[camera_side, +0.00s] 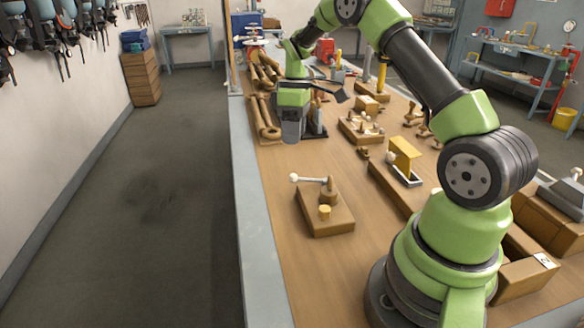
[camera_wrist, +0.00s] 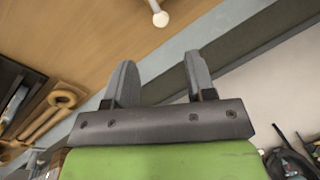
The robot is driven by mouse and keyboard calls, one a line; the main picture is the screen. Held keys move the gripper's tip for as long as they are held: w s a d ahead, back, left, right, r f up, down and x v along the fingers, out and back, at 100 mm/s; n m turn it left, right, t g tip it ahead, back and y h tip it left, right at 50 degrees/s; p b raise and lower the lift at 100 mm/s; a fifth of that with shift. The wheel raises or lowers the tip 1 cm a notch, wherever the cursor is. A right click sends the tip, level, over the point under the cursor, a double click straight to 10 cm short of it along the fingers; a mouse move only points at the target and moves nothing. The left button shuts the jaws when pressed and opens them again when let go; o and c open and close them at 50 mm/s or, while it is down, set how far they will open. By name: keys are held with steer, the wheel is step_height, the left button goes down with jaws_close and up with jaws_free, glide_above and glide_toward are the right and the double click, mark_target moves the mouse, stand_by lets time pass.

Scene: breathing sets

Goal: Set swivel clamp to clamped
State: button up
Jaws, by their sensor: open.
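The swivel clamp (camera_side: 333,217) stands on the bench in the side view. It is a wooden block with a brown upright post, a short yellow cylinder on top near the front, and a pale lever arm. The arm ends in a white ball (camera_side: 294,178) and points left, away from the yellow cylinder. In the wrist view only the white ball (camera_wrist: 160,18) and a bit of its rod show at the top edge. My gripper (camera_side: 291,136) is above the bench behind the clamp, apart from it. In the wrist view my gripper (camera_wrist: 160,76) is open with nothing between its fingers.
A tray of wooden wrench shapes (camera_side: 262,130) lies behind the clamp, beside my gripper. A board with pegs (camera_side: 349,132) and a yellow bracket on a block (camera_side: 404,156) stand to the right. The bench's left edge (camera_side: 247,210) is close. Bare wood surrounds the clamp.

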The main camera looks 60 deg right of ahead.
mark_target(308, 179)
steer(key=f, duration=0.3)
steer(key=a+f, duration=0.1)
steer(key=f, duration=0.2)
steer(key=s+f, duration=0.1)
steer(key=f, duration=0.3)
steer(key=shift+a, duration=0.4)
